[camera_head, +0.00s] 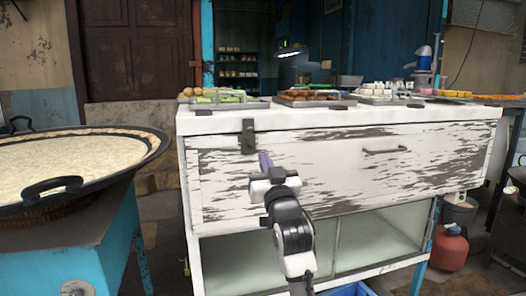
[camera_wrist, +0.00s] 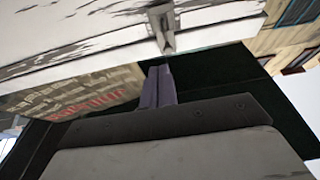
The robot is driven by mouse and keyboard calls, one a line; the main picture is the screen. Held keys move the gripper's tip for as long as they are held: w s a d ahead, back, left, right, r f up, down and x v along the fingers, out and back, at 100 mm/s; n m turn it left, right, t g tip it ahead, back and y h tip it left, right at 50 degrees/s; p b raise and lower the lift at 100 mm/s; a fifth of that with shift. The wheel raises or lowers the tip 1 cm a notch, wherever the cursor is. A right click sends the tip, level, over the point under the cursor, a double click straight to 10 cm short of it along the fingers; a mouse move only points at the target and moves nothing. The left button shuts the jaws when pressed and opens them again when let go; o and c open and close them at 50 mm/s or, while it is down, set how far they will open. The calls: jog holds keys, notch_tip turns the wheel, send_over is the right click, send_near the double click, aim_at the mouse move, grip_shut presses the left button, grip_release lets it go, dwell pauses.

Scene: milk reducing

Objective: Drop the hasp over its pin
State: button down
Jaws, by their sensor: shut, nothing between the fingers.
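The hasp (camera_head: 248,136) is a dark metal strap at the upper left of the white chest's front (camera_head: 330,172), just below the top edge. It also shows in the wrist view as a grey metal piece (camera_wrist: 162,26) at the top middle. My gripper (camera_head: 263,155) is below and slightly right of the hasp, in front of the peeling white face. In the wrist view its two fingers (camera_wrist: 159,70) are together, with nothing between them, and their tips point towards the hasp with a small gap in the picture. I cannot make out the pin clearly.
A wide pan of milk (camera_head: 70,165) stands on a blue stand at the left. Food trays (camera_head: 315,98) line the chest top. A handle (camera_head: 384,150) sticks out at the right of its front. A red gas bottle (camera_head: 450,248) stands at the lower right.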

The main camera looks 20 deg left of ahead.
jog(key=s+f, duration=0.1)
jog(key=s+d+f, duration=0.1)
jog(key=f, duration=0.1)
jog(key=s+d+f, duration=0.1)
jog(key=shift+s+d+f+b, duration=0.15)
jog(key=shift+b, duration=0.2)
